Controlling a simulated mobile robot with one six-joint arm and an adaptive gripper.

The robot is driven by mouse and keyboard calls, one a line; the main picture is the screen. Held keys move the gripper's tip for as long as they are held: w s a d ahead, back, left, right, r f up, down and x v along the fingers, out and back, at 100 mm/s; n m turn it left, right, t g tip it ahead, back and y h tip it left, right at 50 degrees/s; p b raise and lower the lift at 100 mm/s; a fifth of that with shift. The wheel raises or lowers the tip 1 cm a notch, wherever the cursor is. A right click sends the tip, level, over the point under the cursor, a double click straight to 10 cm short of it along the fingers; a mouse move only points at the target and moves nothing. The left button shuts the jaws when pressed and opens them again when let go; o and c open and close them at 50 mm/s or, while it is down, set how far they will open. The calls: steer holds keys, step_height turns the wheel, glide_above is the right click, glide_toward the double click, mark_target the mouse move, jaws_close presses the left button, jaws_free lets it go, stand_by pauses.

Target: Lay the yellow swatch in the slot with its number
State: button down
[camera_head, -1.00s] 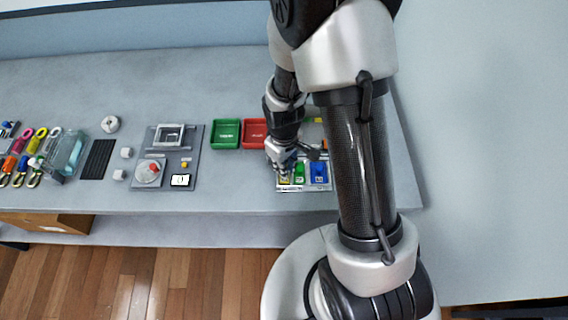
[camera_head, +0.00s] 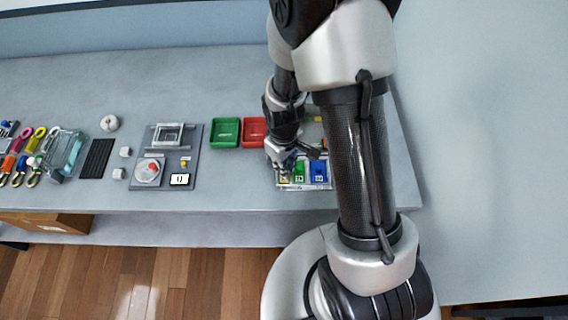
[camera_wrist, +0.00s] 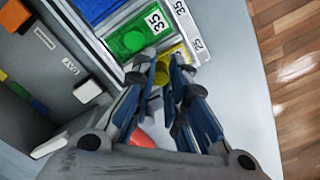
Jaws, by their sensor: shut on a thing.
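The yellow swatch (camera_wrist: 181,51) is at the end of a row beside a green swatch (camera_wrist: 127,40) and a blue one (camera_wrist: 96,8) in the wrist view. My gripper (camera_wrist: 164,62) is down at the yellow swatch, its fingers shut on it and covering part of it. In the head view my gripper (camera_head: 282,168) hides most of the yellow swatch (camera_head: 284,179). Whether the swatch is lifted cannot be told.
A grey board with coloured tiles (camera_wrist: 38,107) and a small white block (camera_wrist: 87,91) is left in the wrist view. Green (camera_head: 226,132) and red (camera_head: 254,131) trays stand behind left of my gripper. A grey fixture (camera_head: 170,157) stands farther left. The table's front edge is close.

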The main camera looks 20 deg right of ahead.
steer(key=c, duration=1.5)
jaws_free()
steer(key=o, duration=0.4)
step_height(320, 180, up, 6)
steer(key=p, duration=0.5)
steer(key=shift+c, duration=0.4)
